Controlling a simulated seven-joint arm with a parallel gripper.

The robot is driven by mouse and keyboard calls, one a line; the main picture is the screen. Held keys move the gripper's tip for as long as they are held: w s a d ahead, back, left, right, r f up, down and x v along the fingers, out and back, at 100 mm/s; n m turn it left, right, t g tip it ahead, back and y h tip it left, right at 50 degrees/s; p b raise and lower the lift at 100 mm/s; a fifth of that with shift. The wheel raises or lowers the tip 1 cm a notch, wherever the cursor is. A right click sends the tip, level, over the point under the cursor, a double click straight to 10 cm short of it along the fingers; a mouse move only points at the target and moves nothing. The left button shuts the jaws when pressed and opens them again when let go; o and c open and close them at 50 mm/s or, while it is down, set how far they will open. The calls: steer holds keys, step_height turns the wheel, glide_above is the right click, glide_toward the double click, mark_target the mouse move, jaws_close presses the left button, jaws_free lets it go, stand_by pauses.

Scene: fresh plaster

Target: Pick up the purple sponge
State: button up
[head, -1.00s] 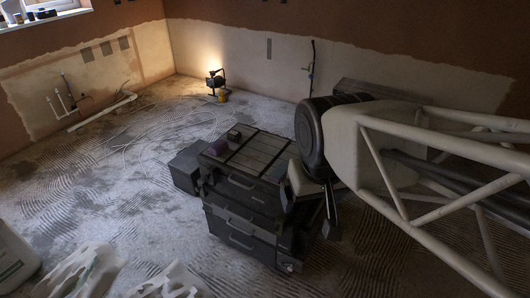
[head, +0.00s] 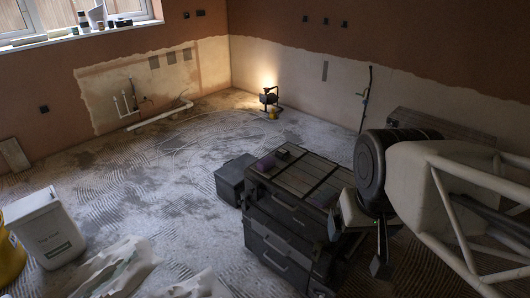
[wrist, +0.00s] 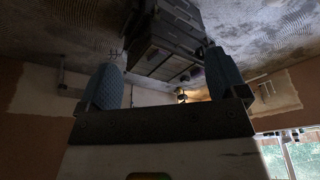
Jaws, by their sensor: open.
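The purple sponge (head: 265,162) lies on the left part of the lid of a dark stacked toolbox (head: 308,178) on the floor. A small purple patch near the toolbox in the wrist view (wrist: 197,73) may be the sponge. My gripper (head: 357,246) is at the toolbox's right side in the head view, apart from the sponge. In the wrist view its two blue-grey fingers (wrist: 160,50) are spread wide with nothing between them.
A small dark block (head: 282,154) sits close behind the sponge on the lid. A dark box (head: 234,180) stands left of the toolbox. A lit work lamp (head: 269,97) stands near the back wall. A white tub (head: 48,230) stands at left. The floor between is mostly clear.

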steer(key=shift+c, duration=0.4)
steer(key=w, duration=0.1)
steer(key=n+g, duration=0.3)
steer(key=n, duration=2.3)
glide_above(266, 160)
steer(key=f, duration=3)
steer(key=shift+s+f, duration=0.15)
steer(key=shift+s, duration=0.15)
steer(key=shift+w+f+n, duration=0.2)
steer(key=shift+f+n, duration=0.05)
steer(key=shift+n, duration=0.05)
steer(key=shift+f, duration=0.1)
